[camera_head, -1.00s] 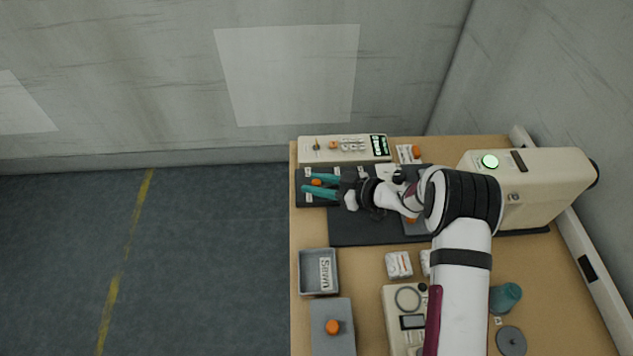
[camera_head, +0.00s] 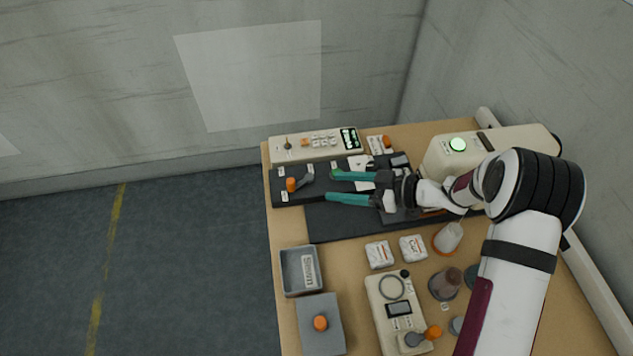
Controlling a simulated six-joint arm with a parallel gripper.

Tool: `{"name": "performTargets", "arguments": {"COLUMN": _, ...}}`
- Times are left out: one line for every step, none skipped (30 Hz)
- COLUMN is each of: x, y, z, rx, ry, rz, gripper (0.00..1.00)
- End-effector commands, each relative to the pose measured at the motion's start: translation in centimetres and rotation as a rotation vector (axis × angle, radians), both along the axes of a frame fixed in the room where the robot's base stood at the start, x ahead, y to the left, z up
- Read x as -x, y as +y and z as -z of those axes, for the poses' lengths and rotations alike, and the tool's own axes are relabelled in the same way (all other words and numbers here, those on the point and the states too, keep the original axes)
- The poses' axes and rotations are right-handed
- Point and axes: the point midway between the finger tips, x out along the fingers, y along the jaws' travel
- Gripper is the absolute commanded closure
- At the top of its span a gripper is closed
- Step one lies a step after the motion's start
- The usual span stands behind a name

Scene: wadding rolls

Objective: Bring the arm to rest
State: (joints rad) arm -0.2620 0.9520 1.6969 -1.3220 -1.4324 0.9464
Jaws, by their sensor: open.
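My gripper (camera_head: 330,186) has two teal fingers spread apart, with nothing between them. It points left over the black mat (camera_head: 335,225) at the back of the table. The fingertips are to the right of a small orange-knobbed grey part (camera_head: 293,184) on the black panel. My white arm comes in from the lower right and hides part of the mat and the beige machine (camera_head: 445,152).
A beige control box (camera_head: 300,147) stands at the back edge. White packets (camera_head: 379,254), a grey tray (camera_head: 286,268), a grey block with an orange knob (camera_head: 320,323) and a beige meter (camera_head: 385,300) stand in front. Cups (camera_head: 446,284) stand at the right.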

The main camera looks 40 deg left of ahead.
Motion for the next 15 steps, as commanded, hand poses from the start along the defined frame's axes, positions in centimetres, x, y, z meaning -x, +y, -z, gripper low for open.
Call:
{"name": "performTargets", "arguments": {"x": -0.2, "y": -0.7, "z": -0.3, "rx": 0.0, "ry": -0.001, "rz": 0.003, "gripper": 0.43}}
{"name": "performTargets", "arguments": {"x": -0.3, "y": -1.0, "z": -0.4, "rx": -0.001, "ry": -0.001, "rz": 0.002, "gripper": 0.43}}
{"name": "performTargets", "arguments": {"x": -0.4, "y": -1.4, "z": -0.6, "rx": -0.001, "ry": -0.001, "rz": 0.001, "gripper": 0.43}}
{"name": "performTargets", "arguments": {"x": -0.4, "y": -1.6, "z": -0.7, "rx": 0.0, "ry": -0.001, "rz": 0.001, "gripper": 0.43}}
{"name": "performTargets", "arguments": {"x": -0.4, "y": -1.8, "z": -0.8, "rx": 0.0, "ry": -0.001, "rz": 0.001, "gripper": 0.43}}
{"name": "performTargets", "arguments": {"x": -0.5, "y": -1.9, "z": -0.8, "rx": 0.0, "ry": 0.0, "rz": 0.001, "gripper": 0.43}}
{"name": "performTargets", "arguments": {"x": -0.5, "y": -2.0, "z": -0.8, "rx": 0.0, "ry": 0.0, "rz": 0.0, "gripper": 0.43}}
{"name": "performTargets", "arguments": {"x": -0.5, "y": -2.0, "z": -0.9, "rx": 0.0, "ry": 0.0, "rz": 0.0, "gripper": 0.43}}
{"name": "performTargets", "arguments": {"x": -0.5, "y": -2.0, "z": -0.9, "rx": 0.0, "ry": 0.0, "rz": 0.0, "gripper": 0.43}}
{"name": "performTargets", "arguments": {"x": -0.5, "y": -2.0, "z": -0.9, "rx": 0.0, "ry": 0.0, "rz": 0.0, "gripper": 0.43}}
{"name": "performTargets", "arguments": {"x": -0.5, "y": -2.0, "z": -0.8, "rx": 0.0, "ry": 0.0, "rz": 0.0, "gripper": 0.43}}
{"name": "performTargets", "arguments": {"x": -0.5, "y": -2.0, "z": -0.9, "rx": 0.0, "ry": 0.0, "rz": 0.0, "gripper": 0.43}}
{"name": "performTargets", "arguments": {"x": -0.5, "y": -2.0, "z": -0.8, "rx": 0.0, "ry": 0.0, "rz": 0.0, "gripper": 0.43}}
{"name": "performTargets", "arguments": {"x": -0.5, "y": -2.0, "z": -0.8, "rx": 0.0, "ry": 0.0, "rz": 0.0, "gripper": 0.43}}
{"name": "performTargets", "arguments": {"x": -0.5, "y": -2.0, "z": -0.8, "rx": 0.0, "ry": 0.0, "rz": 0.0, "gripper": 0.43}}
